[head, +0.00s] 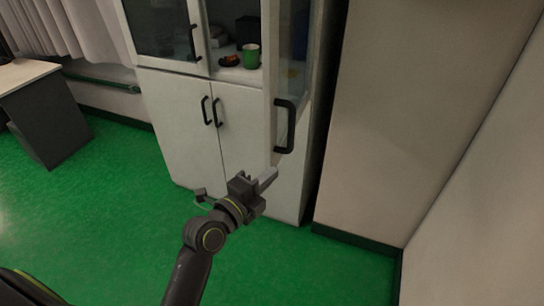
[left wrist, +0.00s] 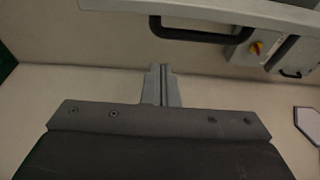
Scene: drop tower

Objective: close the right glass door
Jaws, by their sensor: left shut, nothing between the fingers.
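The right glass door (head: 269,100) of the white cabinet (head: 180,110) stands open, swung out toward me, with a black bar handle (head: 285,126) on it. In the left wrist view a pale door frame (left wrist: 240,12) with a black handle (left wrist: 200,33) runs across the top. My left gripper (head: 270,176) is shut and empty, just below the handle in the head view. Its fingers (left wrist: 161,84) point toward the handle, with a visible gap between them in the left wrist view. My right gripper is not in view.
The left glass door (head: 165,30) looks shut. A green mug (head: 251,57) and dark items stand on the shelf inside. A beige wall (head: 410,110) is close on the right. A desk (head: 40,110) stands at the far left, with open green floor (head: 100,210) before the cabinet.

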